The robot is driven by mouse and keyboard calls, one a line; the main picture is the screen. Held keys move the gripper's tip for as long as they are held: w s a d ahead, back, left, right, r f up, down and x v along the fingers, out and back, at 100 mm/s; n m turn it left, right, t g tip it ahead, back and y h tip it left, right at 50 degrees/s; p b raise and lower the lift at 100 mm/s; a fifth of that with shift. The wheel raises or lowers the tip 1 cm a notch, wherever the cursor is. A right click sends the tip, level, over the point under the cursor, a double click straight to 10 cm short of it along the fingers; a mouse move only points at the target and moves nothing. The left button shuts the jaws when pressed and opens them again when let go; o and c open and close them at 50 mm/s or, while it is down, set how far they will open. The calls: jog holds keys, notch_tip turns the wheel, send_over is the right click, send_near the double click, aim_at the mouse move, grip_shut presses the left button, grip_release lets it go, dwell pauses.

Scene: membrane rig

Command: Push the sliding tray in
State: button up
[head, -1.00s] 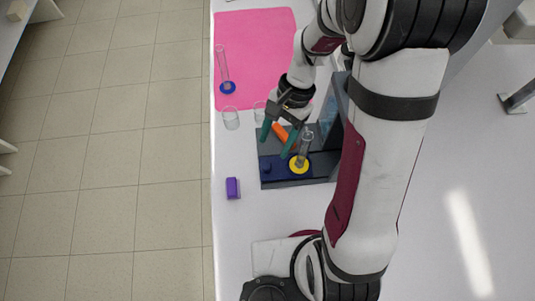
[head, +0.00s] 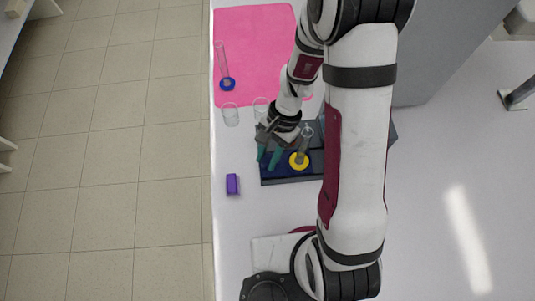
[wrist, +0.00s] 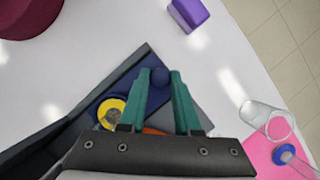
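A clear tube (head: 306,139) on a yellow ring base (head: 299,161) stands upright on the tray; the base also shows in the wrist view (wrist: 103,113). My gripper (head: 268,161) points down over the tray's left end, its green fingers (wrist: 160,80) apart on either side of the knob. Contact with the knob cannot be told.
A purple block (head: 232,184) lies left of the rig. Clear beakers (head: 230,115) stand behind it. A tube with a blue base (head: 227,84) stands on the pink mat (head: 255,40). An orange part (wrist: 153,131) shows behind my fingers. The table's left edge is close.

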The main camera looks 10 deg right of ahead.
aim_at(279, 166)
grip_shut()
dwell(0.9)
jog(key=shift+d, duration=0.1)
jog(key=shift+d, duration=1.85)
jog(key=o, duration=0.8)
grip_release()
